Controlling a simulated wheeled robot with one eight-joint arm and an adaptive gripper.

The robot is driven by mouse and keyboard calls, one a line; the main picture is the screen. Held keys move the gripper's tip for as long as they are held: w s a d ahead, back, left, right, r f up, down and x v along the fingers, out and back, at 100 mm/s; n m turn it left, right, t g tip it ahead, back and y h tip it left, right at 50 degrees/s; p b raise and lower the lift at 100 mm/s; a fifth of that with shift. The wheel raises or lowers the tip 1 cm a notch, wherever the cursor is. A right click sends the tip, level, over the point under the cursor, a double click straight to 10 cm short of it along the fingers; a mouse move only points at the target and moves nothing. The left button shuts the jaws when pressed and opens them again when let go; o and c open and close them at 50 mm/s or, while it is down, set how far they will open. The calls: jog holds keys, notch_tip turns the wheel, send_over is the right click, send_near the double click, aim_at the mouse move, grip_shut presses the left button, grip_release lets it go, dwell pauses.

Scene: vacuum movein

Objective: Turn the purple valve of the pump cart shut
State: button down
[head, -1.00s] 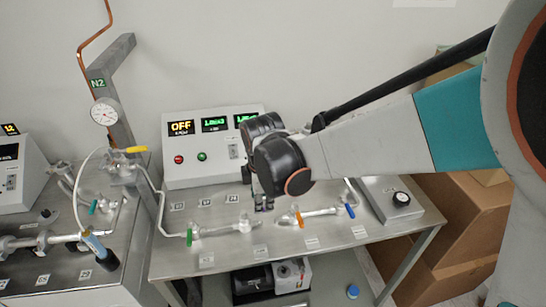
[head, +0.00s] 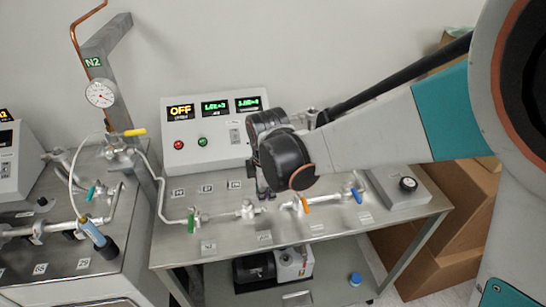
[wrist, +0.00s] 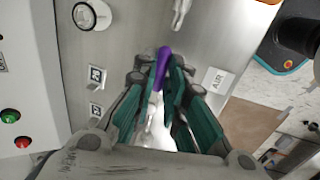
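The purple valve handle (wrist: 163,61) shows in the wrist view, between the two teal-and-black fingers of my gripper (wrist: 161,70). The fingers are close in on both sides of it, near the right finger. I cannot tell whether both fingers touch it. In the head view my gripper (head: 265,191) is low over the pump cart (head: 240,245), between the green handle (head: 191,221) and the orange handle (head: 305,204). My wrist hides much of the gripper there, and the purple handle cannot be made out.
The control box (head: 208,145) reading OFF stands behind the pipework. A blue handle (head: 357,195) and a grey box with a black knob (head: 408,184) are to the right. Cardboard boxes (head: 450,215) stand at the right.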

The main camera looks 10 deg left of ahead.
jog(key=shift+s, duration=0.1)
jog(key=s+m, duration=0.1)
jog(key=m, duration=0.1)
jog(key=s+m, duration=0.1)
jog(key=m, duration=0.1)
jog(key=shift+m+h, duration=0.4)
jog(key=s+m, duration=0.1)
jog(key=m, duration=0.1)
jog(key=s+a+m, duration=0.1)
jog(key=m, duration=0.1)
jog(key=shift+m+h, duration=0.3)
jog(key=shift+h, duration=0.1)
jog(key=m, duration=0.2)
jog(key=s+a+m, duration=0.1)
jog(key=m, duration=0.1)
jog(key=shift+s+a+g+h, duration=0.2)
jog(key=shift+g+h, duration=0.1)
jog(key=shift+h, duration=0.1)
jog(key=shift+s+a+m+g, duration=0.2)
jog(key=shift+a+m, duration=0.25)
jog(key=shift+m, duration=0.7)
jog(key=shift+s+a+m+g, duration=0.2)
jog(key=shift+a+m, duration=0.2)
jog(key=shift+m, duration=0.75)
jog(key=c, duration=1.6)
grip_release()
jog(key=shift+c, duration=0.2)
